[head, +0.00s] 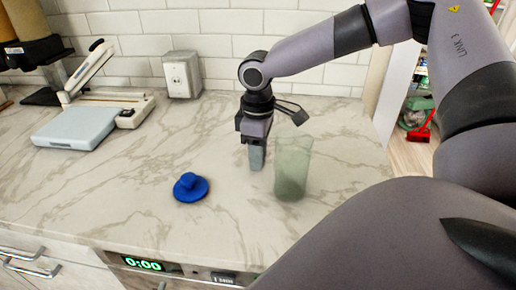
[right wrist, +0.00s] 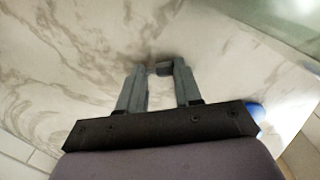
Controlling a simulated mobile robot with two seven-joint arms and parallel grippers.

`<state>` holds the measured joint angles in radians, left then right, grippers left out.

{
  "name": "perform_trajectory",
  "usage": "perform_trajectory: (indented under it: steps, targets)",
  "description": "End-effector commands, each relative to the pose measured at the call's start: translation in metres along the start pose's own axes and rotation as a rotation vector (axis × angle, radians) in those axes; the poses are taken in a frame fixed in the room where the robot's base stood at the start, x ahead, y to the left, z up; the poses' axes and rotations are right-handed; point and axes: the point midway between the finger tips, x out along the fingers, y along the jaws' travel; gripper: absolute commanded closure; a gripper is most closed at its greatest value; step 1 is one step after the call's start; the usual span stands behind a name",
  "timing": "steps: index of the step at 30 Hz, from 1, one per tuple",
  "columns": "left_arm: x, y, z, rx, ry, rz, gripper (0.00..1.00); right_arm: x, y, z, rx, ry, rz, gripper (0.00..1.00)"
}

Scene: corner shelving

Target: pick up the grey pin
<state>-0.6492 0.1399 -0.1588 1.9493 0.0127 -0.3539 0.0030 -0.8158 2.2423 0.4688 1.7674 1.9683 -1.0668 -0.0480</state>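My right gripper (head: 256,160) points down at the marble counter, left of a greenish glass. In the right wrist view its two grey fingers (right wrist: 160,70) stand apart with a gap between them. A small dark grey piece (right wrist: 163,69), which looks like the grey pin, shows between the fingertips, close to the right-hand one. I cannot tell whether it touches that finger. In the head view the pin cannot be made out and seems hidden by the fingers. My left gripper is not in view.
The tall translucent glass (head: 292,170) stands just right of the gripper. A blue lid with a knob (head: 190,187) lies to the left, nearer the front edge. Counter between is clear.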

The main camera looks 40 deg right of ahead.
Motion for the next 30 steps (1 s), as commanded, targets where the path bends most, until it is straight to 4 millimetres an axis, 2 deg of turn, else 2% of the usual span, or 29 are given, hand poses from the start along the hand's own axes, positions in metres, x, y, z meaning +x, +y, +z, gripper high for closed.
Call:
perform_trajectory:
  steps: [1,2,10,13,24,30]
  targets:
    - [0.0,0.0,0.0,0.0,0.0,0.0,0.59,0.0,0.0,0.0,0.0,0.0,0.0,0.87]
    - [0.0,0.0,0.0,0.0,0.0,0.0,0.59,0.0,0.0,0.0,0.0,0.0,0.0,0.94]
    - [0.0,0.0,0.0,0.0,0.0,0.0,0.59,-0.001,0.0,0.0,0.0,0.0,0.001,0.94]
    - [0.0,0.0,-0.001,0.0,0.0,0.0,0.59,-0.008,0.0,-0.001,0.0,0.002,0.002,0.94]
    - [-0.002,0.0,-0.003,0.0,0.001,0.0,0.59,-0.078,0.0,-0.001,0.0,0.004,0.003,0.94]
    - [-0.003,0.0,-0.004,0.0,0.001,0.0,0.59,-0.099,0.0,-0.001,0.0,0.002,0.002,0.94]
